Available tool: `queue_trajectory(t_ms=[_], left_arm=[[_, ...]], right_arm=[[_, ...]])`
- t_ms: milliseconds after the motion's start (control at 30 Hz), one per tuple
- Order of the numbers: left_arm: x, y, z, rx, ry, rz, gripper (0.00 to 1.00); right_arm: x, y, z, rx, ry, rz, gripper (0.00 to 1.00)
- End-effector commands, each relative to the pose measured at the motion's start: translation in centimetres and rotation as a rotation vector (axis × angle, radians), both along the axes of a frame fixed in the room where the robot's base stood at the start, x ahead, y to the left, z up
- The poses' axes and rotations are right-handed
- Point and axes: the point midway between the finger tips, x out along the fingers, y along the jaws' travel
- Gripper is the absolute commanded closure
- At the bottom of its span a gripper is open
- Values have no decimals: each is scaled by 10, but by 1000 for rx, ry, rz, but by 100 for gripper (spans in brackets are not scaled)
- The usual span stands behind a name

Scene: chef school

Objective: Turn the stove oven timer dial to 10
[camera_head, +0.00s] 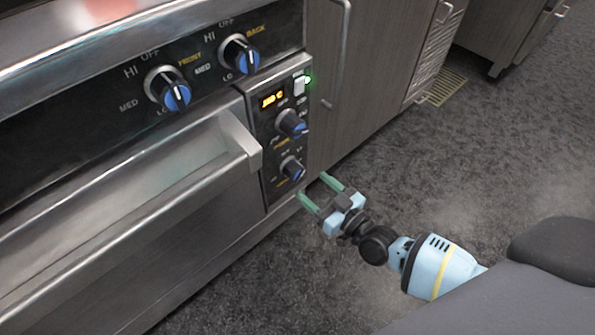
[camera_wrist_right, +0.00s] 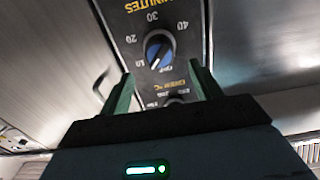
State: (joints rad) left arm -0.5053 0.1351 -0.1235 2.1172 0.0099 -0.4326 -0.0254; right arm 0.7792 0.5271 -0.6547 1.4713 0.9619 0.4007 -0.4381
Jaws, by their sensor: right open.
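The oven timer dial (camera_head: 291,168) is the lower blue-and-black knob on the stove's narrow control panel. In the right wrist view the timer dial (camera_wrist_right: 158,50) appears upside down, with MINUTES, 10, 20, 30 and 40 printed around it. Its white line slants, with one end toward the 10 and OFF side; the exact setting is unclear. My right gripper (camera_head: 315,189) is open and empty, just in front of the panel and low beside the dial. Its green fingers (camera_wrist_right: 160,78) point toward the dial, apart from it. My left gripper is out of view.
The oven temperature dial (camera_head: 291,123) sits above the timer dial, under a lit display (camera_head: 272,98) and a switch (camera_head: 300,86). A bulky oven handle (camera_head: 243,140) juts out left of the panel. Two burner knobs (camera_head: 168,88) are higher left. Floor (camera_head: 430,160) to the right is clear.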

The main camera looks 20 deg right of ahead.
Motion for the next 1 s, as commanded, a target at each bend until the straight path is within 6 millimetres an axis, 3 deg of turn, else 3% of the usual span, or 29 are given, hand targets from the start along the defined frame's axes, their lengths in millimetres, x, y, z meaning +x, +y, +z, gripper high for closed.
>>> queue_trajectory(t_ms=[400,833,1000], left_arm=[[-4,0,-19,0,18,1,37],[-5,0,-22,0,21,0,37],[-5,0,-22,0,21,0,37]], right_arm=[[55,20,-2,-2,-1,1,37],[64,24,0,-2,-2,1,37],[64,24,0,-2,-2,1,57]])
